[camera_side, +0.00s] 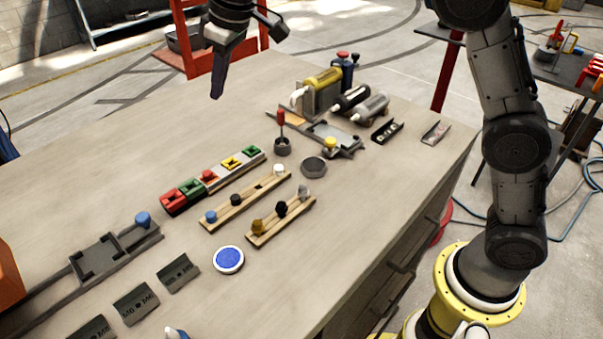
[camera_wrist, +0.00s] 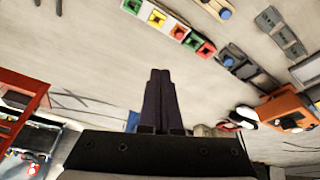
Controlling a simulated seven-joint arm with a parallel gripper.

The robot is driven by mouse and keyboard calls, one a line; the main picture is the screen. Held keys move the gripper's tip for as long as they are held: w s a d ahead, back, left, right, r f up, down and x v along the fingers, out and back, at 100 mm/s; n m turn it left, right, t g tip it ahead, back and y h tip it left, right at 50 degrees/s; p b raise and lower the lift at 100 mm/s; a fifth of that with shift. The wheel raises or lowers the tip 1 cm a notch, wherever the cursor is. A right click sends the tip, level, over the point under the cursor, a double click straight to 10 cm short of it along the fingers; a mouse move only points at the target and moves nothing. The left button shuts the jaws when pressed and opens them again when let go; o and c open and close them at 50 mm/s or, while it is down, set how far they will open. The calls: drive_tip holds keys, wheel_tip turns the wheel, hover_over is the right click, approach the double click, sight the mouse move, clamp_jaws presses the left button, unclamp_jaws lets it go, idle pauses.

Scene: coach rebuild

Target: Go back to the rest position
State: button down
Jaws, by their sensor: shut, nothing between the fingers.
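My gripper (camera_side: 217,92) hangs above the far side of the workbench (camera_side: 110,140) in the side view, pointing down and clear of everything on the bench. Its fingers are together and empty. In the wrist view the dark fingers of my gripper (camera_wrist: 161,75) also lie side by side with nothing between them, over bare bench top. No held object shows in either view.
A row of coloured blocks (camera_side: 184,198), two wooden strips with pegs (camera_side: 240,213), a blue-topped disc (camera_side: 229,259) and a grey ring (camera_side: 313,167) lie on the bench. Bottles and a yellow cylinder (camera_side: 323,78) stand at the back. An orange box (camera_wrist: 285,112) sits at one end.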

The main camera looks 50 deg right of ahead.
drive_tip(key=s+d+r+m+t, duration=0.1)
drive_tip(key=s+d+r, duration=0.4)
drive_tip(key=s, duration=0.5)
drive_tip(key=s+d+r+m+t, duration=0.1)
drive_tip(key=s+d+r+m, duration=0.15)
drive_tip(key=s+d, duration=0.55)
drive_tip(key=s+d+f+m+h, duration=0.1)
drive_tip(key=s+d+f, duration=0.2)
drive_tip(key=s+f, duration=1)
drive_tip(key=s, duration=0.4)
drive_tip(key=shift+f+m, duration=0.3)
drive_tip(key=shift+m, duration=0.05)
